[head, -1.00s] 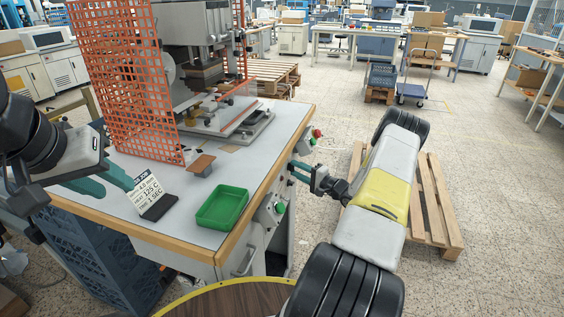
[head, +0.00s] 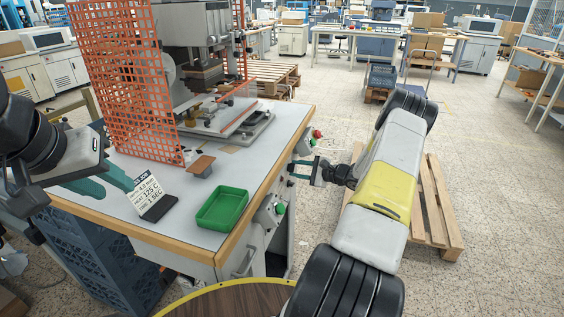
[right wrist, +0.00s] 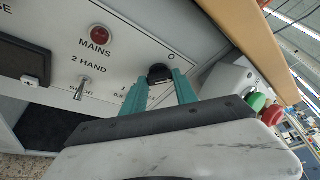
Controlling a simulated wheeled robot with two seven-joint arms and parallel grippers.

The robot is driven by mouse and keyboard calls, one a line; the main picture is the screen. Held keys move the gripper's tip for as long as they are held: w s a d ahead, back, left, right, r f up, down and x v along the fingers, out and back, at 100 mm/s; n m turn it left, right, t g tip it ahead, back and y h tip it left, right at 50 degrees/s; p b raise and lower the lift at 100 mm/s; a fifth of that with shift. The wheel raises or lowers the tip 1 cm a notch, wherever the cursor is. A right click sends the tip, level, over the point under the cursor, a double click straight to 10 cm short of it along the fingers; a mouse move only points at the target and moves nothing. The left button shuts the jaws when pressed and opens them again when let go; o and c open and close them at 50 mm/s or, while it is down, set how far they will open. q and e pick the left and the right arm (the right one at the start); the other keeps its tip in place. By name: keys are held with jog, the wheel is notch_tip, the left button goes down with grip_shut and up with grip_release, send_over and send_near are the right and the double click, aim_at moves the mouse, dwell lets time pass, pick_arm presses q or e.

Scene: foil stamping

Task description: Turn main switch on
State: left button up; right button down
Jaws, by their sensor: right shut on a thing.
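The main switch (right wrist: 159,73) is a black rotary knob on the pale front panel in the right wrist view. A red lamp (right wrist: 100,35) labelled MAINS is up and left of it. My right gripper (right wrist: 160,88) has its teal fingers on both sides of the knob and is shut on it. In the head view my right gripper (head: 296,172) reaches the side of the press table, where the knob is hidden. My left gripper (head: 112,183) has its teal fingers apart, looks empty and is over the table's left side near a settings card (head: 150,195).
A metal toggle (right wrist: 80,91) under 2 HAND sits left of the knob. Green (right wrist: 257,101) and red (right wrist: 272,115) buttons stick out on the right. The table's wooden edge (right wrist: 250,40) overhangs the panel. A green tray (head: 222,208) and an orange guard (head: 125,80) stand on the table.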

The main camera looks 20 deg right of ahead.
jog(key=shift+w+d+r+m+g+y, duration=0.15)
jog(key=shift+m+g+y, duration=0.35)
jog(key=shift+m+g, duration=0.85)
jog(key=shift+w+d+m+g+y, duration=0.15)
jog(key=shift+m+g+y, duration=0.5)
jog(key=shift+m, duration=1.3)
jog(key=shift+a, duration=0.1)
jog(key=c, duration=1)
grip_release()
jog(key=shift+o, duration=0.2)
jog(key=v, duration=0.7)
jog(key=shift+s+d+r, duration=0.2)
jog(key=shift+d+r, duration=0.05)
